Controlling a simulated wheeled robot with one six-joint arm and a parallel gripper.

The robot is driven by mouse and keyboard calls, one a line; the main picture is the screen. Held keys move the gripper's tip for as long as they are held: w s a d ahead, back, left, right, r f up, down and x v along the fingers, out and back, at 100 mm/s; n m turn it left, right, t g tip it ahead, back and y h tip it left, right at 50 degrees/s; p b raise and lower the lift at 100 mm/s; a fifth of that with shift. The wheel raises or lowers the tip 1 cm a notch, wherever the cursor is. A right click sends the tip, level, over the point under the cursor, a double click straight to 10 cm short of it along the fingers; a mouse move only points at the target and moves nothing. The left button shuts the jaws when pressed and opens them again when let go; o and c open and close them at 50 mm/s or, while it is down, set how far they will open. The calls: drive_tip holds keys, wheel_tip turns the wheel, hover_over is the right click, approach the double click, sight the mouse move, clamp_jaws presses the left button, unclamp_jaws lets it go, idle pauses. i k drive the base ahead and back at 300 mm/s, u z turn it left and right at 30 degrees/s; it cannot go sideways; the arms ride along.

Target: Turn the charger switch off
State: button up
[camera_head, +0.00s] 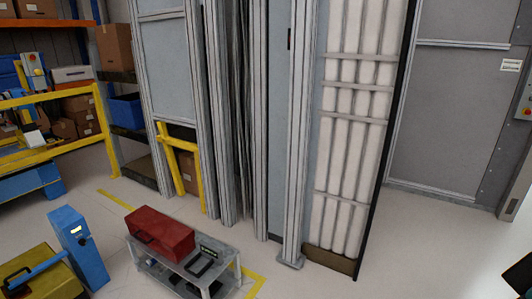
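A blue upright box (79,247) stands on the floor at the lower left, with a small light display near its top; it may be the charger. I cannot make out a switch on it or its position. My gripper is not in view.
A grey low cart (185,270) holds a red toolbox (160,232) and dark items right of the blue box. A yellow and dark machine (40,278) is at the lower left corner. A grey control box (524,100) with red and green buttons is at the right edge. Floor (420,240) at right is clear.

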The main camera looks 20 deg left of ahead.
sight(82, 242)
drive_tip(key=u, duration=2.1)
drive_tip(key=i, duration=2.55)
drive_tip(key=z, duration=0.65)
